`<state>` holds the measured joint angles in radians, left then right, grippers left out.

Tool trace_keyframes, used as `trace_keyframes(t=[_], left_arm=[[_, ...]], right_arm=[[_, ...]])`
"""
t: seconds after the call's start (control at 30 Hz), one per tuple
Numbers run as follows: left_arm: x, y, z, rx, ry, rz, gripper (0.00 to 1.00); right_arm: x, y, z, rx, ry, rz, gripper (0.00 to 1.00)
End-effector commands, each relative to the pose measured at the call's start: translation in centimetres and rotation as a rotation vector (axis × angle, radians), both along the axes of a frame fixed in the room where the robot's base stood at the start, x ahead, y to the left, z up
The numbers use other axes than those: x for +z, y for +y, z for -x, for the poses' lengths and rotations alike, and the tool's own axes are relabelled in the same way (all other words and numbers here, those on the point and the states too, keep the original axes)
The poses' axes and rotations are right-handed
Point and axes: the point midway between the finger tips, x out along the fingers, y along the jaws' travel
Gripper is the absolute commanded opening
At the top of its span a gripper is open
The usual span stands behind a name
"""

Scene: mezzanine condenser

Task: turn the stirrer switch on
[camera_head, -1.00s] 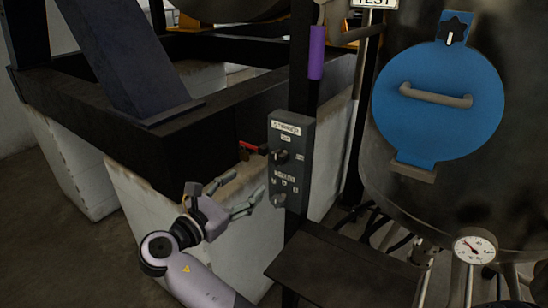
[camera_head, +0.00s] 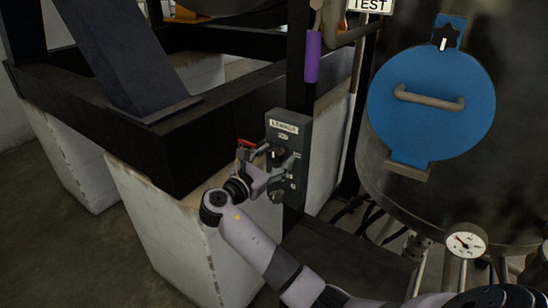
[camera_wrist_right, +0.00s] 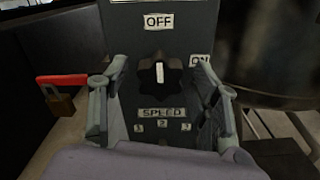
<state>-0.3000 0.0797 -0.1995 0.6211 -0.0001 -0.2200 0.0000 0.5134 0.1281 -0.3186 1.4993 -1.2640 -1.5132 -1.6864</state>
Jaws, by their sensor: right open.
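The stirrer switch is a black knob (camera_wrist_right: 160,72) with a white pointer on a grey control box (camera_head: 288,129). In the right wrist view the pointer stands upright, towards the OFF label (camera_wrist_right: 165,21). The ON label (camera_wrist_right: 199,60) is at its upper right. My right gripper (camera_head: 272,168) is in front of the box. In the wrist view its open fingers (camera_wrist_right: 155,88) stand left and right of the knob, with a gap on each side. I cannot tell how far they are from the panel. My left gripper is not in view.
A SPEED label (camera_wrist_right: 162,113) with numbers sits below the knob. A metal tank with a blue hatch (camera_head: 431,125) and a gauge (camera_head: 465,240) stands right. A dark platform (camera_head: 345,255) is below.

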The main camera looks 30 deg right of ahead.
Motion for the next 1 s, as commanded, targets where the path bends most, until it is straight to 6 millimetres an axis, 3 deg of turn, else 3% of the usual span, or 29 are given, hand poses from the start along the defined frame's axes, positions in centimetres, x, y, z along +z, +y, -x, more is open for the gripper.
trace_keyframes(t=[0.1,0.8,1.0], left_arm=[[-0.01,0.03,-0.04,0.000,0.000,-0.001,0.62],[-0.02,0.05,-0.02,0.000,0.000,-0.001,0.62],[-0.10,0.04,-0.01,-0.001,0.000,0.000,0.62]], right_arm=[[0.00,0.01,-0.01,0.000,0.000,0.000,0.56],[-0.04,0.06,0.02,0.000,0.001,-0.001,0.09],[-0.09,0.07,0.01,0.000,-0.009,-0.005,0.09]])
